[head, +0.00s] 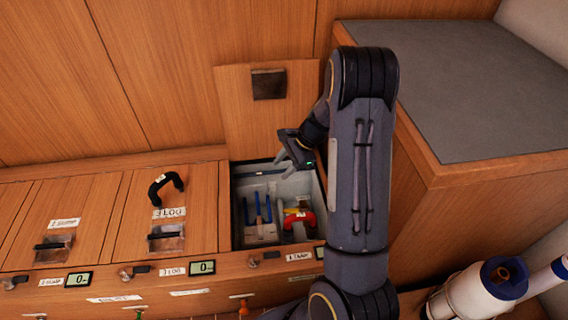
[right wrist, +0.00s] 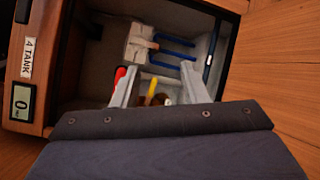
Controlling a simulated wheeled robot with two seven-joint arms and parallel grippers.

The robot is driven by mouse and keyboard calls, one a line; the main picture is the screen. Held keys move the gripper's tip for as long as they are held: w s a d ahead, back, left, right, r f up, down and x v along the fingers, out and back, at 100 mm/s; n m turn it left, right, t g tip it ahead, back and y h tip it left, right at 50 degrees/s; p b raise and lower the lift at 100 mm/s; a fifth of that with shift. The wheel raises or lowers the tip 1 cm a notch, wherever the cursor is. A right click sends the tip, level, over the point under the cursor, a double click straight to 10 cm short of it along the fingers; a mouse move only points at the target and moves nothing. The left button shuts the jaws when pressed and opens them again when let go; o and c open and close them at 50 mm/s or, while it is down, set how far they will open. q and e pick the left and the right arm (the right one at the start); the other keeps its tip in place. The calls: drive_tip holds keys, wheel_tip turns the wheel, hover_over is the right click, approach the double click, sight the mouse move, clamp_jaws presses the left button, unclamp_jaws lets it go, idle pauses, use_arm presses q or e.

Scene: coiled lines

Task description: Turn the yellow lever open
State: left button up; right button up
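The yellow lever (head: 298,211) is low inside an open compartment (head: 237,215), beside a curved red handle (head: 306,222). In the right wrist view the yellow lever (right wrist: 153,87) shows between the two fingers, with the red piece (right wrist: 120,74) by the left finger. My right gripper (head: 297,160) is over the back right of the compartment, its fingers pointing down. In the right wrist view the gripper (right wrist: 158,82) is open, with nothing seen gripped. Whether a finger touches the lever I cannot tell. The lever's base is partly hidden. My left gripper is not in view.
A wooden lid (head: 240,105) stands raised behind the compartment. Blue prongs (head: 258,207) rise from a pale block inside, left of the lever. A grey-topped cabinet (head: 460,90) stands at right.

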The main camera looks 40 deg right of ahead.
sight(289, 212)
drive_tip(key=shift+c, duration=0.3)
